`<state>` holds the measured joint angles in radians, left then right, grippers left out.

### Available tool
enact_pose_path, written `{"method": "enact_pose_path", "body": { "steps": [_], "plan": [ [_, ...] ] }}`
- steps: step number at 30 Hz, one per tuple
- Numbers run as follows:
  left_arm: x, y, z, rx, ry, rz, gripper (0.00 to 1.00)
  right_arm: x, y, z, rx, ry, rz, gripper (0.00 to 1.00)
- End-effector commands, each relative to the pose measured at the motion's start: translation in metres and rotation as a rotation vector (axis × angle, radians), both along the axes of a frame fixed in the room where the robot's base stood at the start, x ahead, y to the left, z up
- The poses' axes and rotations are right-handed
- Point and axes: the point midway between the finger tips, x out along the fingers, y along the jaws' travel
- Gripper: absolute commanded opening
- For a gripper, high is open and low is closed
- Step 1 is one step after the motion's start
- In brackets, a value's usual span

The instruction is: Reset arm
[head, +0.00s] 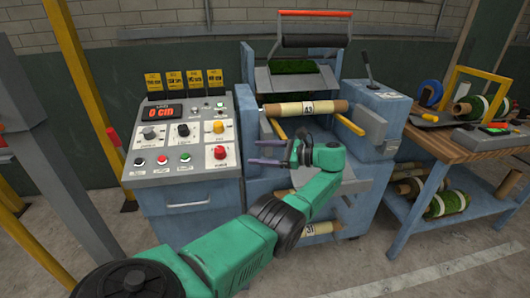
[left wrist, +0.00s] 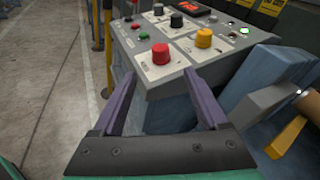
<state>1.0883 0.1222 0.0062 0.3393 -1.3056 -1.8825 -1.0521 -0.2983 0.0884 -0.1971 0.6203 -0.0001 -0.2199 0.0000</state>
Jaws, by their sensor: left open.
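My left arm is green and reaches in from the bottom of the head view. Its left gripper (head: 266,153) is open and empty, in front of the blue machine, just right of the control panel (head: 180,191). In the left wrist view the two purple fingers of the gripper (left wrist: 158,90) are spread apart with nothing between them. The panel's red knob (left wrist: 160,54) and yellow knob (left wrist: 204,38) show beyond the fingertips. My right gripper is in neither view.
The blue machine (head: 257,184) holds a roll marked 43 (head: 306,109), with a roll marked 31 (head: 322,229) low down. A wooden-topped cart (head: 450,150) with turf rolls stands at the right. A yellow post (head: 73,50) stands at the left. Floor at the front right is clear.

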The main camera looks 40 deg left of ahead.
Motion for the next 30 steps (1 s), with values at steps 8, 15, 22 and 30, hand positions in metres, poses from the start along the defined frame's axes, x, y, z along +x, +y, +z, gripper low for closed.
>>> {"method": "enact_pose_path", "body": {
  "steps": [8, 15, 22, 30],
  "plan": [
    [0.0, 0.0, 0.0, 0.0, 0.0, 0.0, 0.76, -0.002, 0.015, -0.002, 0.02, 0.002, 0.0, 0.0],
    [0.003, 0.003, -0.034, -0.033, -0.006, -0.051, 0.76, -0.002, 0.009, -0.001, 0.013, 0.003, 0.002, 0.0],
    [-0.009, 0.0, -0.23, -0.293, -0.134, -0.257, 0.76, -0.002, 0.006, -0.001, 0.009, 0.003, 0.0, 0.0],
    [-0.115, -0.065, -0.454, -0.713, -0.432, -0.232, 0.76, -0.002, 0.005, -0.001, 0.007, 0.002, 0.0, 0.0]
  ]
}}
